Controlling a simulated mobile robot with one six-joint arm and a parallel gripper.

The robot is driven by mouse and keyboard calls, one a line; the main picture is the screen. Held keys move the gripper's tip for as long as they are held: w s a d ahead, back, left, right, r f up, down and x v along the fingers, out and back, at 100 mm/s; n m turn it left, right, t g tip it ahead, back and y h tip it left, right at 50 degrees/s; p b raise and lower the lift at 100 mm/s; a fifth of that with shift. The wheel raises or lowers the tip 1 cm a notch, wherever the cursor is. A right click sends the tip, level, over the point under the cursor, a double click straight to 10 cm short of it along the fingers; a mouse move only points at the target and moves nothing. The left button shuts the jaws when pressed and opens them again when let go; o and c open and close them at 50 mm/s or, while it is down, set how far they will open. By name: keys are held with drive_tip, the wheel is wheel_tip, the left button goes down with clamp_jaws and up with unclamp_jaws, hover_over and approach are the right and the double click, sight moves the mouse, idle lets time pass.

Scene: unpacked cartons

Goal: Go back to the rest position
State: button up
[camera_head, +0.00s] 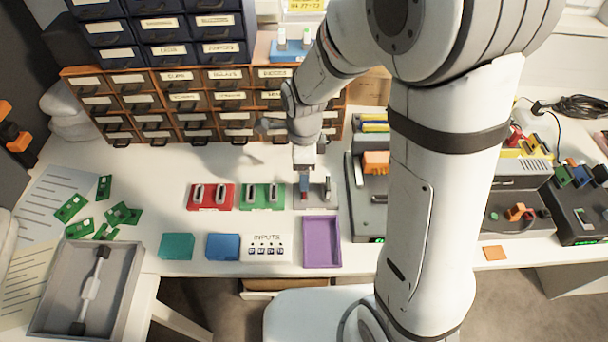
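My gripper (304,167) points down over a grey block (326,201) at the centre of the white table. A small blue and red piece (304,184) shows right below the fingertips, at the left part of the grey block. The gripper is too small here to tell whether its fingers are open or shut, or whether they touch the piece. My arm comes in from the right and hides part of the table. No marked rest position shows.
A red block (210,208) and a green block (262,208) stand left of the grey one. A purple tray (322,258), an inputs panel (269,253) and a blue box (223,247) lie in front. Drawer cabinets (190,100) rise behind. A grey tray (128,262) is front left.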

drive_tip(key=shift+d+r, duration=0.1)
drive_tip(key=shift+r, duration=0.65)
drive_tip(key=s+d+r+n+t, duration=0.2)
drive_tip(key=s+d+r+n, duration=1)
drive_tip(key=n, duration=0.6)
drive_tip(key=shift+s+d+r+t, duration=0.15)
drive_tip(key=shift+d+r+t, duration=0.1)
drive_tip(key=shift+r+t, duration=0.1)
